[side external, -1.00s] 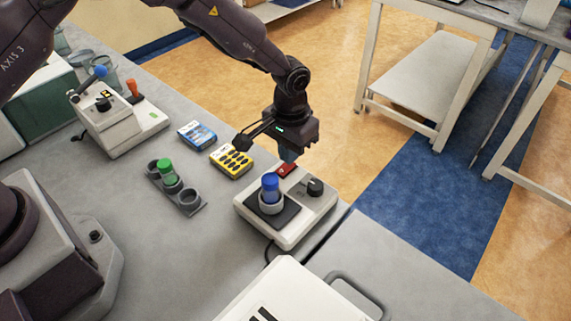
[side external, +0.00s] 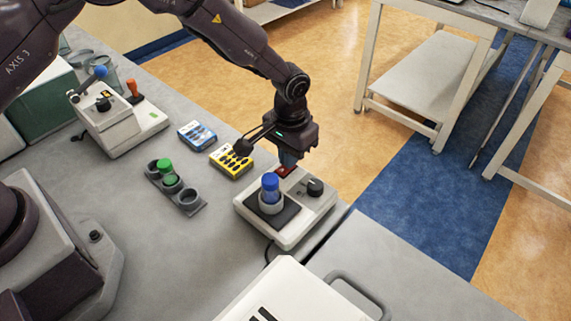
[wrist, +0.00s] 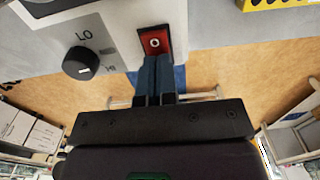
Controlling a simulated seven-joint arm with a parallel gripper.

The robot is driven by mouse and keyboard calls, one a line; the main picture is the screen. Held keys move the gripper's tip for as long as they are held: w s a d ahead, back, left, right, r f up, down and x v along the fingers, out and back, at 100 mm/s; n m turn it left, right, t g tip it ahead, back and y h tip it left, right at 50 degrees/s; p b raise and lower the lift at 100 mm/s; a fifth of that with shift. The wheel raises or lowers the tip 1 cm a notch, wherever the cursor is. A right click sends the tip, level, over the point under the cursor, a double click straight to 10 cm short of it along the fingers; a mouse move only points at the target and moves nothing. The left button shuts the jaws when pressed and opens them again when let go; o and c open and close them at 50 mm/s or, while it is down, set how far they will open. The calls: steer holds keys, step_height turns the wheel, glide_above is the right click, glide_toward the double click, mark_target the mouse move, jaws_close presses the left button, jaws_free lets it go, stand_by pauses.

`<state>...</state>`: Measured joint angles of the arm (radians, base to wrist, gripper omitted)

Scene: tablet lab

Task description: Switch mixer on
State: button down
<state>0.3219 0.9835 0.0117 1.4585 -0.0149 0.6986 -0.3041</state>
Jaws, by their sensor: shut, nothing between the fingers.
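The mixer (side external: 289,227) is a white box with a dark pad, a black knob (side external: 314,187) and a red rocker switch (side external: 284,170). A blue-capped container (side external: 270,187) stands upright in a pale ring on the pad. In the wrist view the knob (wrist: 81,63) sits between LO and HI marks, and the red switch (wrist: 154,42) shows a white circle. My gripper (side external: 287,164) is shut and empty, its tips at the red switch. In the wrist view the shut fingertips (wrist: 155,60) cover the switch's near edge; I cannot tell whether they touch it.
A yellow case (side external: 231,161) and a blue case (side external: 197,135) lie left of the mixer. A grey rack (side external: 189,203) holds a green-capped vial (side external: 165,168). Another machine with levers (side external: 122,128) stands farther back. A white box with a handle (side external: 290,292) is in front.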

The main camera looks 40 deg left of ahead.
mark_target(278, 169)
steer(key=shift+r, duration=3.4)
steer(key=shift+s+a+f+m+g, duration=0.2)
steer(key=shift+s+f, duration=0.05)
steer(key=shift+s, duration=0.4)
steer(key=shift+s+a+f+m+g, duration=0.2)
steer(key=shift+s, duration=0.4)
steer(key=s+a+r+t, duration=0.3)
steer(key=s+a+r, duration=0.4)
steer(key=s+r, duration=0.4)
steer(key=s+a+r+t, duration=0.3)
steer(key=s+a+r, duration=0.4)
steer(key=s+r, duration=0.5)
steer(key=shift+s+r+n, duration=0.25)
steer(key=shift+r+n, duration=0.15)
steer(key=shift+r, duration=0.15)
